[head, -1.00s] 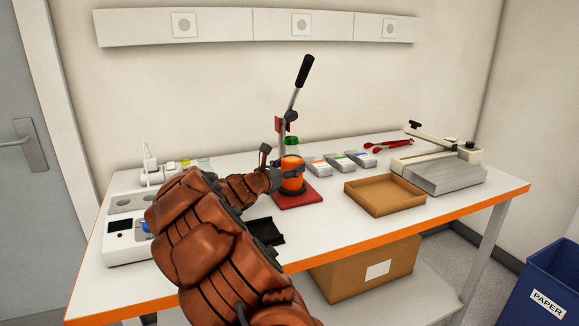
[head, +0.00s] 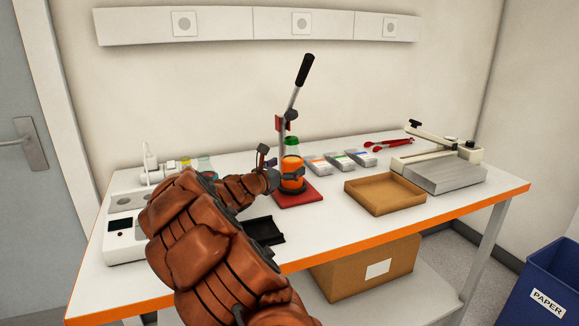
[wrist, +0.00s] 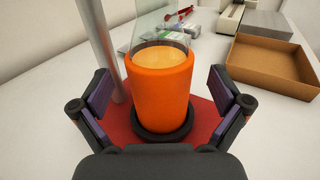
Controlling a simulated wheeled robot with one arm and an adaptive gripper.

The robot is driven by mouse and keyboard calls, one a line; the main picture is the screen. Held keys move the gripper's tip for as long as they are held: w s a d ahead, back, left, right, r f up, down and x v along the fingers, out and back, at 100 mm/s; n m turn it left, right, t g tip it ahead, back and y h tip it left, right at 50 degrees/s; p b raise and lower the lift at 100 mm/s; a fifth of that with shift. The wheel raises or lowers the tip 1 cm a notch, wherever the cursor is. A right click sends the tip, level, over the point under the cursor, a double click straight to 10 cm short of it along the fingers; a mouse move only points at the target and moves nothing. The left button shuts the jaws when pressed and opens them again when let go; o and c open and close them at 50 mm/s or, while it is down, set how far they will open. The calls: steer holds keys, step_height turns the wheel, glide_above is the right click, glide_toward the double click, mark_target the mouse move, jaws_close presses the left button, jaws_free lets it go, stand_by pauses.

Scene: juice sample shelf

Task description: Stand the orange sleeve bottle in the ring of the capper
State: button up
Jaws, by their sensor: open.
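The orange sleeve bottle (wrist: 160,88) stands upright on the capper's red base (wrist: 205,122). Its lower end sits within the black ring (wrist: 162,133), as the wrist view shows. In the head view the bottle (head: 292,175) has a green top (head: 291,143) and stands in front of the capper's post and black-handled lever (head: 304,70). My gripper (wrist: 158,110) is open around the bottle, with a finger on each side and visible gaps between both pads and the sleeve. In the head view my gripper (head: 285,178) reaches it from the left.
A brown cardboard tray (head: 385,194) is right of the capper. Several small labelled boxes (head: 340,161) and red tongs (head: 388,145) lie behind it. A black tray (head: 265,231) lies in front, a white device (head: 125,228) at the left.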

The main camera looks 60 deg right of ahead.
steer(key=a, duration=1.1)
steer(key=shift+w, duration=0.35)
